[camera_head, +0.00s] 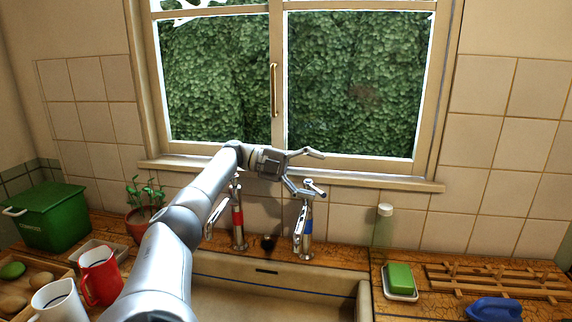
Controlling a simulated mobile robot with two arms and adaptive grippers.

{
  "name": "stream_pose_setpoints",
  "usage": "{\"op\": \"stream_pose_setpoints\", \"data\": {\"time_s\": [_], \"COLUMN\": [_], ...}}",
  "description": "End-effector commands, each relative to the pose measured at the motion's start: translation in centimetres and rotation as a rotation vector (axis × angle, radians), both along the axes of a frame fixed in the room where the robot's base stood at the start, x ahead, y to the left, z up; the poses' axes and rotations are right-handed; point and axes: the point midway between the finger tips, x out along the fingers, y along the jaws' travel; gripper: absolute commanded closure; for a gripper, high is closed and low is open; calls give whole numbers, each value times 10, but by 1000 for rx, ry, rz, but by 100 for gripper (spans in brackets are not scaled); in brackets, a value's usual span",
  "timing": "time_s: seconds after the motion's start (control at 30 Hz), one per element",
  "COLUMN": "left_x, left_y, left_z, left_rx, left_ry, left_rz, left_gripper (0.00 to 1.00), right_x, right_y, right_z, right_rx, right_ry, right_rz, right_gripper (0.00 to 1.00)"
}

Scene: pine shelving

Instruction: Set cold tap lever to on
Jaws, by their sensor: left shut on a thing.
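The cold tap (303,230), a chrome tap with a blue band, stands upright at the back of the sink, right of the middle. Its small chrome lever (316,188) is at the top. My left gripper (318,173) reaches in from the left above the taps. It is shut on the cold tap lever, with its lower finger at the tap top; its fingers look well apart, and the exact contact is hard to see. The hot tap (238,222), with a red band, stands to the left, partly behind my left arm. My right gripper is not in view.
The sink (275,285) lies below the taps. A potted plant (145,205), red mug (99,276), white mug (58,302) and green bin (48,216) stand left. A clear bottle (384,228), green soap (400,277) and wooden rack (500,282) are right. A window is behind.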

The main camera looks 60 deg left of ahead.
Motion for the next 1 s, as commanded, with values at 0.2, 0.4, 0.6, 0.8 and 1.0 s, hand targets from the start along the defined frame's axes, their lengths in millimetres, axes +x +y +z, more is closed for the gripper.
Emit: {"op": "stream_pose_setpoints", "data": {"time_s": [0.2,0.4,0.6,0.8,1.0], "left_x": [-11,-20,-29,-37,-44], "left_y": [19,28,37,48,55], "left_z": [25,21,20,17,17], "left_rx": [-11,-10,-11,-8,-10], "left_ry": [-49,-41,-37,-40,-38], "left_rz": [21,15,12,14,10], "left_gripper": [58,67,67,67,67], "right_x": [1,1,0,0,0], "right_y": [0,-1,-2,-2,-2], "right_z": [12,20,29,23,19], "right_rx": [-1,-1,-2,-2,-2], "right_ry": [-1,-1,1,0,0], "right_rz": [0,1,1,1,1], "right_gripper": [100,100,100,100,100]}}
